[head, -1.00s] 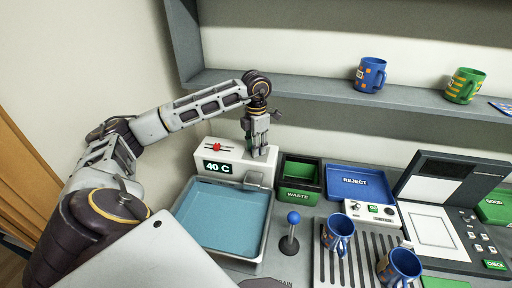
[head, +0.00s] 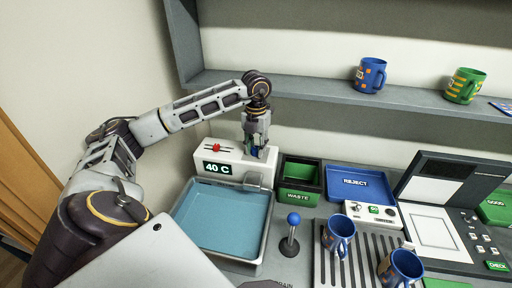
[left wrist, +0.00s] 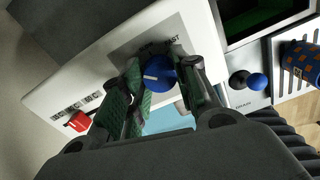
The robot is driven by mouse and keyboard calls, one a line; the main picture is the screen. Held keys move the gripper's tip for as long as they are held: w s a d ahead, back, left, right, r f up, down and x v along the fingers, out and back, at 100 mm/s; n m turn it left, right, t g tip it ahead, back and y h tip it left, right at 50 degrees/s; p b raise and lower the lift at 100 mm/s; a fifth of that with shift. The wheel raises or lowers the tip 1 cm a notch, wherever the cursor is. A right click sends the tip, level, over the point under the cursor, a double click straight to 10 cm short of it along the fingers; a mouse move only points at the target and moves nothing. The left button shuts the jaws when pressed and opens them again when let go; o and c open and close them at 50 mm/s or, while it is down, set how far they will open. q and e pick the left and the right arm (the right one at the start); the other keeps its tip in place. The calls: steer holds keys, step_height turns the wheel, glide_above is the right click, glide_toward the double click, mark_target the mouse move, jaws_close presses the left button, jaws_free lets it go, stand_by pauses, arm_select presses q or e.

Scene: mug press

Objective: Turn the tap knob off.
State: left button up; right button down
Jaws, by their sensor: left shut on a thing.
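The blue tap knob (left wrist: 158,76) with a white pointer line sits on top of the white tap housing (head: 230,166), which shows "40 C". In the left wrist view the green-padded fingers of my left gripper (left wrist: 160,84) are on either side of the knob and shut on it. In the head view my left gripper (head: 256,146) points down onto the right part of the housing and mostly hides the knob. A blue water basin (head: 222,218) lies in front of the housing. My right gripper is not in view.
A red slider (head: 216,148) is on the housing, left of my gripper. A green waste bin (head: 299,197) and blue reject tray (head: 360,184) stand to the right. A blue-topped drain lever (head: 293,219) stands beside the basin. Blue mugs (head: 338,234) stand on the rack.

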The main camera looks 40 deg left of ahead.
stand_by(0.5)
arm_select(q)
steer(key=o, duration=1)
steer(key=shift+m, duration=0.3)
